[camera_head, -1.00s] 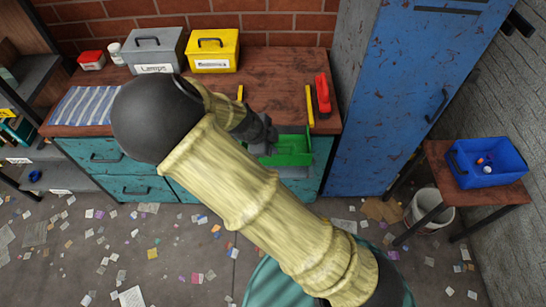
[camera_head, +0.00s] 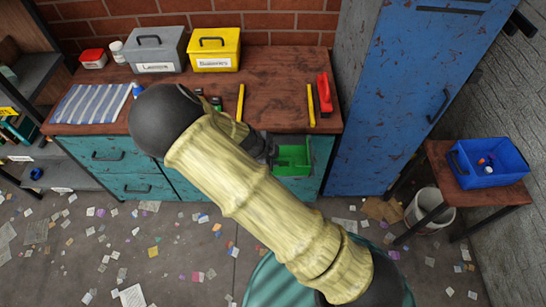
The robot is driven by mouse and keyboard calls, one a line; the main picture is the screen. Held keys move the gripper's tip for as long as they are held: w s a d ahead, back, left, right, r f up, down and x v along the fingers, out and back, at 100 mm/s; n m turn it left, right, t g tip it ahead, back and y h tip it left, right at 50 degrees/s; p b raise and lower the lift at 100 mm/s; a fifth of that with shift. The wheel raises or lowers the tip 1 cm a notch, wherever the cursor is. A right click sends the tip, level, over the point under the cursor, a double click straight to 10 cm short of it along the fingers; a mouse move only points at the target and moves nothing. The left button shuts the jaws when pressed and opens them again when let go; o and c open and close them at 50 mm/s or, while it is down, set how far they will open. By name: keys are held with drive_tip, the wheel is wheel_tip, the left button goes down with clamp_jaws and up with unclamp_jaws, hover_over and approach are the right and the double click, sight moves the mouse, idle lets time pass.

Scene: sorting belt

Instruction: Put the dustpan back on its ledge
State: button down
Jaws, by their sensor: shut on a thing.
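The green dustpan (camera_head: 293,158) is in front of the workbench's front edge, to the right of my forearm. My gripper (camera_head: 271,151) is shut on it at its left side. My arm hides most of the gripper and part of the dustpan, so the exact grip is not clear. Two yellow strips, left (camera_head: 240,103) and right (camera_head: 311,105), lie on the brown worktop (camera_head: 275,85). The worktop between them is mostly bare. I cannot tell for sure whether this stretch is the ledge.
A red-handled tool (camera_head: 324,92) lies right of the right strip. A grey box (camera_head: 157,50), a yellow box (camera_head: 213,50) and a striped cloth (camera_head: 90,104) are on the worktop. A blue locker (camera_head: 385,110) stands to the right. Litter covers the floor.

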drive_tip(key=c, duration=1.4)
unclamp_jaws()
drive_tip(key=shift+o, duration=0.2)
drive_tip(key=v, duration=1.2)
drive_tip(key=shift+w+d, duration=0.1)
